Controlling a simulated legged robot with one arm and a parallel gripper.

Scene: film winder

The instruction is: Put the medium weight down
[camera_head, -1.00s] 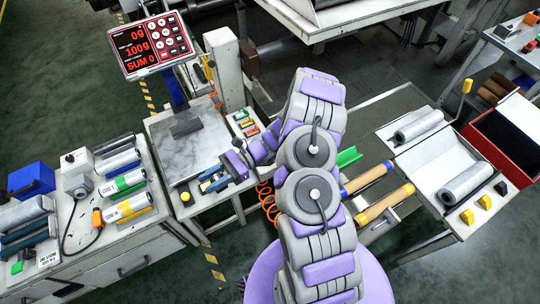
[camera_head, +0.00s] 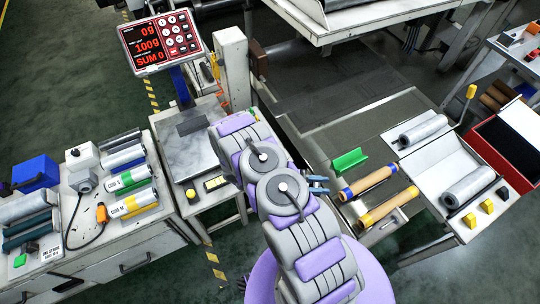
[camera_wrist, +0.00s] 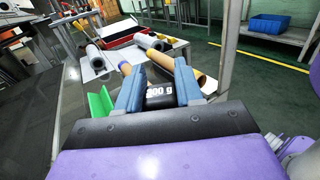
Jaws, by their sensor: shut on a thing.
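My gripper (camera_head: 318,185) is turned to the right of my arm, away from the scale, and its blue fingers show just left of the cardboard rolls. In the wrist view my gripper (camera_wrist: 158,88) is shut on a black weight (camera_wrist: 160,98). The weight's white label ends in "00 g"; its first digit is partly covered. The weight is held between the two fingers, with nothing seen touching it from below. The scale (camera_head: 190,155) has a marbled metal plate. Its display (camera_head: 160,42) reads 0g, 100g and SUM 0.
A green angled piece (camera_head: 349,160) and two cardboard rolls (camera_head: 372,180) lie right of my gripper. A white table (camera_head: 435,155) holds grey film rolls and yellow blocks. The left bench (camera_head: 110,225) carries labelled rolls. A yellow-topped block (camera_head: 214,183) sits at the scale's front.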

